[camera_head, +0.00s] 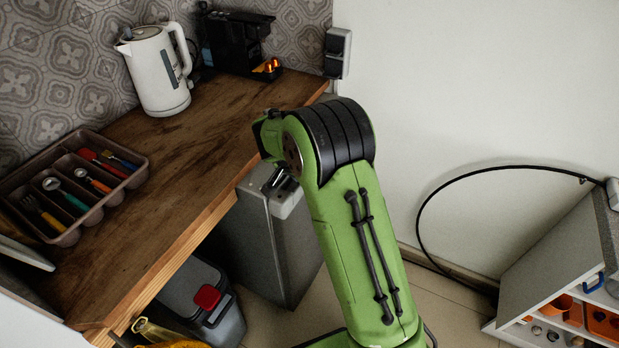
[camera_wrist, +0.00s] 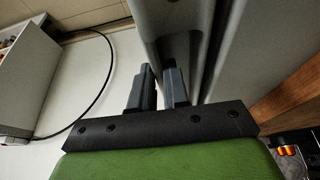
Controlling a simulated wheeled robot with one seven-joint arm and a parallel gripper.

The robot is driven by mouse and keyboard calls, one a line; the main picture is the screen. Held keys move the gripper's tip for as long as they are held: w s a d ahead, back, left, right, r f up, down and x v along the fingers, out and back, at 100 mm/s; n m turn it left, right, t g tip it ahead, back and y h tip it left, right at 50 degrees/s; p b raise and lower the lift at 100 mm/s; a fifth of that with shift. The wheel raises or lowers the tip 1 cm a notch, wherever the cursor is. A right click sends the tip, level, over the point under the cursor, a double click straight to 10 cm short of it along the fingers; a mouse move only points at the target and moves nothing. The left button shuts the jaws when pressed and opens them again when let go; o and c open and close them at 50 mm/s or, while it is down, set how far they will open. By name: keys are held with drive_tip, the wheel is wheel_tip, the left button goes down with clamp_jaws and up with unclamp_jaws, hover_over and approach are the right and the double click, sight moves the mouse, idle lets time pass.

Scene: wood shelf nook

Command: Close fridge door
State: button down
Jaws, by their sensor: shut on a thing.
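The grey fridge (camera_head: 298,245) stands under the wooden counter, partly hidden behind my green arm. Its grey door shows in the wrist view as a tall panel (camera_wrist: 168,22), with a dark gap beside it. My gripper (camera_wrist: 160,78) has one finger on each side of the door's edge and is shut on it. In the head view my arm's end is over the top of the fridge and hides most of the fingers. How far the door stands open cannot be told clearly.
A white kettle (camera_head: 158,70), a black coffee machine (camera_head: 236,40) and a cutlery tray (camera_head: 75,236) stand on the counter (camera_head: 195,135). A bin with a red button (camera_head: 207,297) is below it. A white shelf unit (camera_head: 560,265) and a black cable (camera_head: 425,200) are at the right.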

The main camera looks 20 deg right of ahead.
drive_tip(key=shift+w+a+r, duration=0.15)
drive_tip(key=shift+w+a, duration=0.05)
drive_tip(key=shift+a, duration=0.05)
drive_tip(key=c, duration=1.2)
unclamp_jaws()
drive_tip(key=shift+w, duration=0.15)
drive_tip(key=p+v, duration=0.4)
drive_tip(key=v, duration=1.1)
drive_tip(key=shift+s+r, duration=0.25)
drive_tip(key=shift+s, duration=0.05)
drive_tip(key=shift+a, duration=0.1)
